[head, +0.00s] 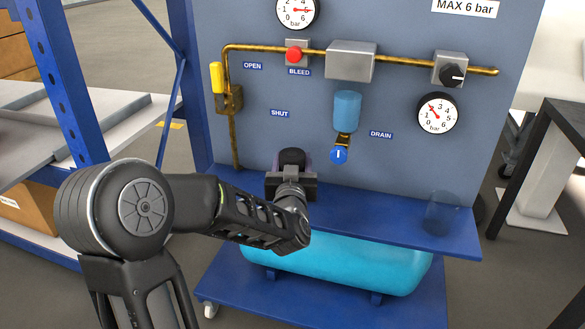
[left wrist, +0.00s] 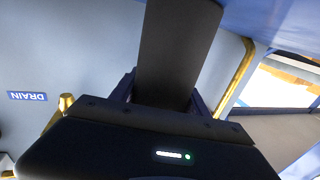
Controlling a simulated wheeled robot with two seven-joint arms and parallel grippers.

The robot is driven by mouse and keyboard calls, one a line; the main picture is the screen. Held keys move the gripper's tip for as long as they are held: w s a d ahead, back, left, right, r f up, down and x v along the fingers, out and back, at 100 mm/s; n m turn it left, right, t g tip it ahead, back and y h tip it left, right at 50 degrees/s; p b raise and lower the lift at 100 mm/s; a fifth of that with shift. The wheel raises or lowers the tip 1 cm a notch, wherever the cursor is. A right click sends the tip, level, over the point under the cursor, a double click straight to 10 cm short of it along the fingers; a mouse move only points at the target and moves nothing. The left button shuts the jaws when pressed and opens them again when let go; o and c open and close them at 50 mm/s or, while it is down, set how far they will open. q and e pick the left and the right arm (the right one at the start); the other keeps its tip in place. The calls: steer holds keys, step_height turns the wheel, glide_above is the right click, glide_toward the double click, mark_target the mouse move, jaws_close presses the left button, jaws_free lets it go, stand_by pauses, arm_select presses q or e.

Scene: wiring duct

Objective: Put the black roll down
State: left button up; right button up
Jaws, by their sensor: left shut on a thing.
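The black roll (head: 292,157) is upright between the fingers of my left gripper (head: 291,174), over the left part of the blue shelf (head: 370,205), in front of the grey-blue panel. In the left wrist view the roll (left wrist: 178,45) is a dark, smooth band running to the top edge. My left gripper (left wrist: 160,98) is shut on it, a finger on each side. The gripper hides the roll's lower part in the head view, so I cannot tell whether it touches the shelf. My right gripper is not in view.
A clear cup (head: 442,213) stands at the shelf's right end; the shelf between is bare. Above are a brass pipe (head: 410,62), a yellow lever (head: 216,77), a blue filter bowl (head: 347,110) and a drain knob (head: 339,156). A turquoise tank (head: 350,262) is below.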

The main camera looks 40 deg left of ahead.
arm_select(q)
step_height(320, 180, up, 10)
steer(key=p, duration=0.4)
steer(key=shift+f, duration=0.1)
stand_by(0.5)
